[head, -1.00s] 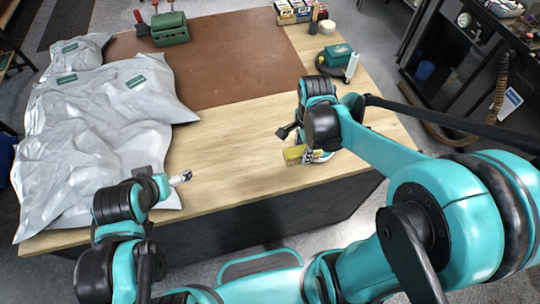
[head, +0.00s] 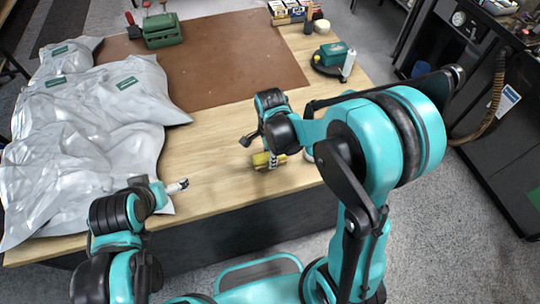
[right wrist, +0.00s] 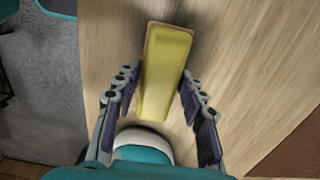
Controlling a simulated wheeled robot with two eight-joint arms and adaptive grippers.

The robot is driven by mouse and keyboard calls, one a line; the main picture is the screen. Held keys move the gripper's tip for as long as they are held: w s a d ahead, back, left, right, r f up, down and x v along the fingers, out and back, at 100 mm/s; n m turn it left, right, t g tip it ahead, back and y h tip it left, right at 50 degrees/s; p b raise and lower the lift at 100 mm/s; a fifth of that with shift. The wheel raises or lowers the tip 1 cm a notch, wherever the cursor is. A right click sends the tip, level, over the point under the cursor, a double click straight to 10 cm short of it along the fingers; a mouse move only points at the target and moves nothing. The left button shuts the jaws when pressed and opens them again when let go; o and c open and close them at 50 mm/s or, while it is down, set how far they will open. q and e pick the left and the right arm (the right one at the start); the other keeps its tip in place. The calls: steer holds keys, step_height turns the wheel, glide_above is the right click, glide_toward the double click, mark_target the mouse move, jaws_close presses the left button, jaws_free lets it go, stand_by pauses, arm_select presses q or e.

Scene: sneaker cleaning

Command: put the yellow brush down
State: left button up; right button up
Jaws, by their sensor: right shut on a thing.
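The yellow brush (head: 261,159) is in my right gripper (head: 272,161), over the bare wood near the table's front edge. In the right wrist view the long yellow block (right wrist: 166,75) lies between the two fingers of the right gripper (right wrist: 157,92), which is shut on it. I cannot tell whether the brush touches the wood. My left gripper (head: 178,186) is at the left, above the front of the table beside the grey bags. Its fingers are too small to read.
Grey plastic bags (head: 85,140) cover the table's left side. A brown mat (head: 220,62) lies at the back, with a green box (head: 165,32) on it. A teal box (head: 333,53) and a white bottle (head: 348,66) stand at the right. The wood (head: 215,150) between the grippers is clear.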

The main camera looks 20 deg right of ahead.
steer(key=shift+s, duration=0.1)
steer(key=o, duration=0.6)
steer(key=shift+f, duration=0.2)
steer(key=o, duration=0.4)
steer(key=shift+r, duration=0.1)
steer(key=shift+r, duration=0.1)
